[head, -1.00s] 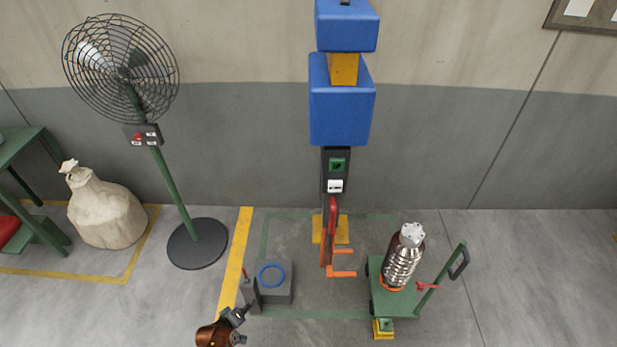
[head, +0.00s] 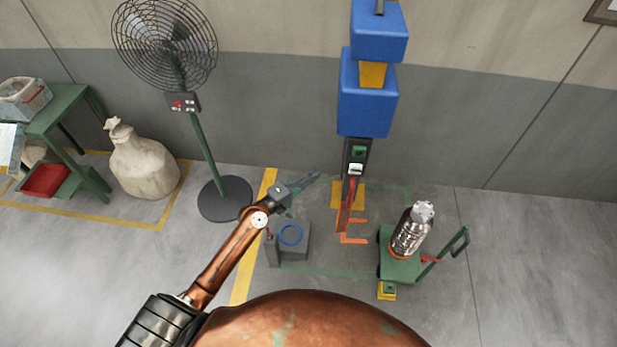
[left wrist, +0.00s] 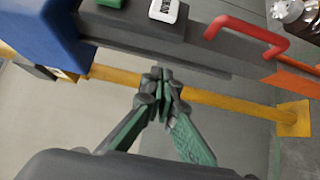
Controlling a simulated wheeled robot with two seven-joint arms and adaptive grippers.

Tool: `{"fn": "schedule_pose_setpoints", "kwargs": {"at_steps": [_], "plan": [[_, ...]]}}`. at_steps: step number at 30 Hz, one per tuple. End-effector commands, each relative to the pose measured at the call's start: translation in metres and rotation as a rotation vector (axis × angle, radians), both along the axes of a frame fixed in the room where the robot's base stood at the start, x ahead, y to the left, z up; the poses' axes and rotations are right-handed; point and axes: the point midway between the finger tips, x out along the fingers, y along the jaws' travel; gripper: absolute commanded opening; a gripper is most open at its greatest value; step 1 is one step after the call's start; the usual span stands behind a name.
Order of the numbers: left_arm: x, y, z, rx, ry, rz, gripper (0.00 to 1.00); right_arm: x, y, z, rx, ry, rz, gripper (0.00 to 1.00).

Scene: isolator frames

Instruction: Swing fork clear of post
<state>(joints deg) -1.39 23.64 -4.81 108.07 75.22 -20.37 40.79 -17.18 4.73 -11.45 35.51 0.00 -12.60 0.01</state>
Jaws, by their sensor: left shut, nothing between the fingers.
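The post (head: 373,74) is yellow, with blue blocks around its upper part; it crosses the left wrist view (left wrist: 215,103) as a yellow bar. The orange fork (head: 354,239) sits low at its front, prongs pointing right. Above the fork is a dark carriage (head: 356,150) with a green and a white panel. A red handle (left wrist: 250,32) stands out from the carriage in the left wrist view. My left gripper (head: 317,176) is shut and empty, left of the carriage and apart from the handle. Its closed fingertips (left wrist: 161,78) overlap the post in the wrist view. My right gripper is out of view.
A green cart (head: 402,267) carrying a ribbed metal cylinder (head: 411,233) stands right of the fork. A grey block with a blue ring (head: 291,235) stands to the left. A fan (head: 165,45) and a sack (head: 143,162) stand further left.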

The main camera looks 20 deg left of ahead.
Motion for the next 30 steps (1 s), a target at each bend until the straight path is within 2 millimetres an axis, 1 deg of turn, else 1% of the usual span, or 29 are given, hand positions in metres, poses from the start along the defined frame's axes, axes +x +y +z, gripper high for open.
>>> {"fn": "schedule_pose_setpoints", "kwargs": {"at_steps": [1, 3, 6, 8, 10, 15, 19, 28, 30], "plan": [[0.011, -0.005, 0.004, -0.003, -0.001, 0.0, 0.0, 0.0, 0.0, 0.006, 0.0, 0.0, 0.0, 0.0], [0.024, -0.012, 0.004, -0.002, 0.0, 0.0, 0.0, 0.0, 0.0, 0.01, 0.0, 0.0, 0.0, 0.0], [0.042, -0.021, 0.003, -0.001, 0.0, 0.0, 0.0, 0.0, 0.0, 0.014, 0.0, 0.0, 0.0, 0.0], [0.05, -0.027, 0.003, 0.0, 0.0, 0.0, 0.0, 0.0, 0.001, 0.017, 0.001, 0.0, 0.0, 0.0], [0.052, -0.039, 0.004, -0.003, 0.0, 0.0, 0.0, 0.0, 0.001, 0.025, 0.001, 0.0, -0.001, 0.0], [0.057, -0.056, 0.002, -0.001, 0.0, 0.0, 0.0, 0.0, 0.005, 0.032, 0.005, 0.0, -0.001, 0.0], [0.059, -0.061, 0.001, 0.001, 0.0, 0.001, 0.0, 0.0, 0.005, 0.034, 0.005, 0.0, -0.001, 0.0], [0.059, -0.061, 0.0, 0.002, 0.0, 0.001, 0.0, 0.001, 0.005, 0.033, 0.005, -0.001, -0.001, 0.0], [0.06, -0.066, 0.0, 0.0, 0.001, -0.002, 0.0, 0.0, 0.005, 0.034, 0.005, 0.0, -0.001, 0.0]]}}
